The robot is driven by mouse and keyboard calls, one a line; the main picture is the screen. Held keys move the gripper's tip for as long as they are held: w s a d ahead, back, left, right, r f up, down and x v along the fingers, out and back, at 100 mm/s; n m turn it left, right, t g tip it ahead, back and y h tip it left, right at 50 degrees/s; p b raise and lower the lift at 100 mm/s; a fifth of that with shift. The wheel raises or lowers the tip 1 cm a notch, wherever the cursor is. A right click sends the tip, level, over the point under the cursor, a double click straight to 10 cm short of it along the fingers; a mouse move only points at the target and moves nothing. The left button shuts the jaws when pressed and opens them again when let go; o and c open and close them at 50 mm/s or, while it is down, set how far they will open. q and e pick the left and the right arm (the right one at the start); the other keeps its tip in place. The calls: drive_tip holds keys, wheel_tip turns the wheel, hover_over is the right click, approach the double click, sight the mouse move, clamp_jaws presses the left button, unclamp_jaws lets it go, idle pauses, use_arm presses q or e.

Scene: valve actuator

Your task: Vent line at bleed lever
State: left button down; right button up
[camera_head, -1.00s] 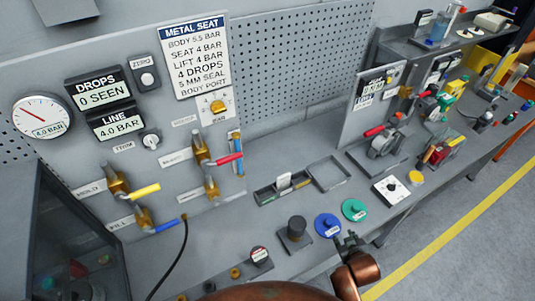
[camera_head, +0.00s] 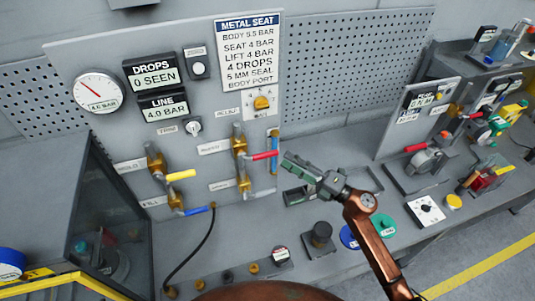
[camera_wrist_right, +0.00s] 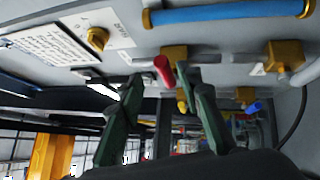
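The red lever (camera_head: 264,156) sticks out to the right from a brass valve (camera_head: 240,148) on the grey panel; its label is too small to read. The line display (camera_head: 163,107) reads 4.0 bar and the drops display (camera_head: 152,75) reads 0 seen. My right gripper (camera_head: 288,162) is just right of the red lever, its dark green fingers pointing at it. In the right wrist view its fingers (camera_wrist_right: 157,80) are apart, with the red lever (camera_wrist_right: 163,70) showing between and beyond their tips. I cannot tell any contact. My left gripper is not in view.
A yellow lever (camera_head: 181,175) and a blue lever (camera_head: 196,210) sit lower left on the panel. A vertical blue tube (camera_head: 274,150) stands close behind the red lever. A black hose (camera_head: 198,248) runs down to the bench. A dark cabinet (camera_head: 105,215) stands at left.

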sight(272, 156)
drive_tip(key=shift+n+g+y, duration=0.3)
drive_tip(key=shift+n+g, duration=0.4)
drive_tip(key=x, duration=0.2)
drive_tip(key=p+x, duration=0.1)
drive_tip(key=x, duration=0.1)
drive_tip(key=s+p+x, duration=0.1)
drive_tip(key=x, duration=0.2)
drive_tip(key=shift+w+a+f, duration=0.1)
drive_tip(key=shift+a+f, duration=0.05)
drive_tip(key=shift+a, duration=0.2)
drive_tip(key=shift+w+a, duration=0.25)
drive_tip(key=shift+a, duration=0.25)
drive_tip(key=shift+c, duration=0.6)
clamp_jaws()
